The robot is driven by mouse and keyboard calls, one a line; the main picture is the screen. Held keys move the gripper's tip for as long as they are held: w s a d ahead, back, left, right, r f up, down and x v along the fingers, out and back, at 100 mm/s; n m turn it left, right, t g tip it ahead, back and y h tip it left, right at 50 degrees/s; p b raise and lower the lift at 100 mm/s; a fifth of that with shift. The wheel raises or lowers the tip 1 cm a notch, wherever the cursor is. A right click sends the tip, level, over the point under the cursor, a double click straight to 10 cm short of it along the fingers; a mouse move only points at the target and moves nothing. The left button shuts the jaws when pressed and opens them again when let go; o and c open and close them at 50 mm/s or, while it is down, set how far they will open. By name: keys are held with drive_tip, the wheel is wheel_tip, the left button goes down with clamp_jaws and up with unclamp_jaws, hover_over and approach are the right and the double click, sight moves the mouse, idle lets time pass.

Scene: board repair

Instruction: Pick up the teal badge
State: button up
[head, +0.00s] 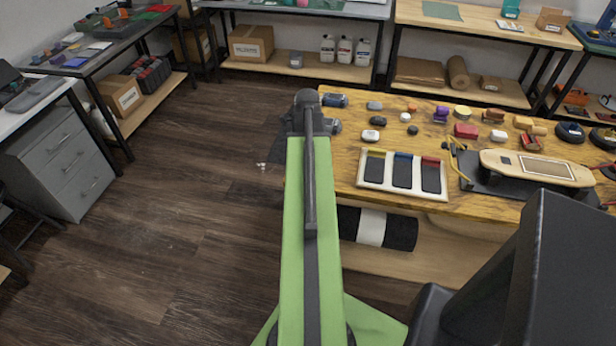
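I cannot pick out a teal badge with certainty. Several small objects lie on the wooden workbench (345,140) at the right, too small to tell apart by kind. A teal box (511,9) stands on the far right back table, but it does not look like a badge. My green arm reaches forward from the bottom middle, and its dark joint is beside the workbench's left edge. My gripper cannot be made out; it seems hidden beyond that joint.
A white tray (364,182) with three dark slots lies at the bench's front. A maroon block (466,131) lies behind. Grey drawers (70,165) stand at left. The dark floor (190,240) between is clear.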

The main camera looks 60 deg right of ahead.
drive_tip(key=shift+f, duration=0.75)
drive_tip(key=shift+r, duration=0.2)
clamp_jaws()
drive_tip(key=shift+r+p, duration=0.35)
drive_tip(key=shift+p, duration=0.05)
drive_tip(key=r+p, duration=0.4)
drive_tip(key=shift+s+d+r+p, duration=0.2)
drive_tip(key=shift+s+r+p, duration=0.15)
drive_tip(key=s+d+r+p, duration=0.5)
drive_tip(key=s, duration=0.4)
drive_tip(key=shift+s+r+p, duration=0.3)
drive_tip(key=shift+r, duration=0.1)
